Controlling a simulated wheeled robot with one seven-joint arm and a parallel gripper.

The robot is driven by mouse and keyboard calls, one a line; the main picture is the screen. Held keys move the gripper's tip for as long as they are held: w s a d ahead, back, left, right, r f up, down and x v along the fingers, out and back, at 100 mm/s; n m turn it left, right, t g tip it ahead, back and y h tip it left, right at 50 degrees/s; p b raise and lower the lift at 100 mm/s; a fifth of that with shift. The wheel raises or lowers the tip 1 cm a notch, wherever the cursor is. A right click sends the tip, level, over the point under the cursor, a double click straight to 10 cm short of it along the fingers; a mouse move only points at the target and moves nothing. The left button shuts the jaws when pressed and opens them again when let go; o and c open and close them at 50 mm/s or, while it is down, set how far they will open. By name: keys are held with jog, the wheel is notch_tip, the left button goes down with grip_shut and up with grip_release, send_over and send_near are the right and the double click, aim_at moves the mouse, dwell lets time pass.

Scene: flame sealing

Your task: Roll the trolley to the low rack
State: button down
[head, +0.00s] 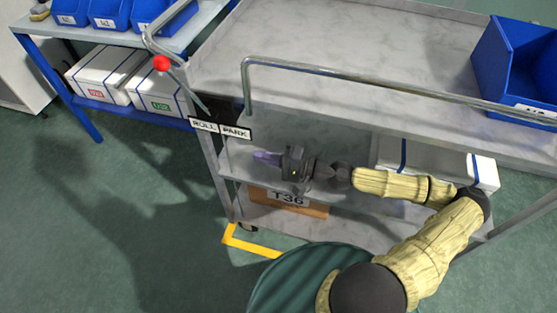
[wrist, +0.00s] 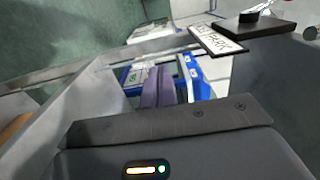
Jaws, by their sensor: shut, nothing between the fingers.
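The grey trolley (head: 330,45) stands in front of me, with a metal rail handle (head: 340,72) along its near side. A lever with a red knob (head: 161,63) rises at its left corner and leans left, toward the ROLL label (head: 203,125). The PARK label (head: 236,132) is to the right of it; a label plate also shows in the wrist view (wrist: 216,39). My gripper (head: 263,157) is shut and empty, below the PARK label and in front of the trolley's shelves. Its purple fingers (wrist: 158,88) are together in the wrist view.
A blue-legged rack (head: 82,122) with blue bins (head: 108,14) and white boxes (head: 104,74) stands at the back left. The trolley carries a blue bin (head: 520,65) and a cardboard box (head: 305,207) marked T36. A yellow floor mark (head: 245,243) lies near its wheel. Green floor at left is clear.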

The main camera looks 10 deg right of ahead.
jog(key=shift+v, duration=2)
jog(key=shift+w, duration=0.1)
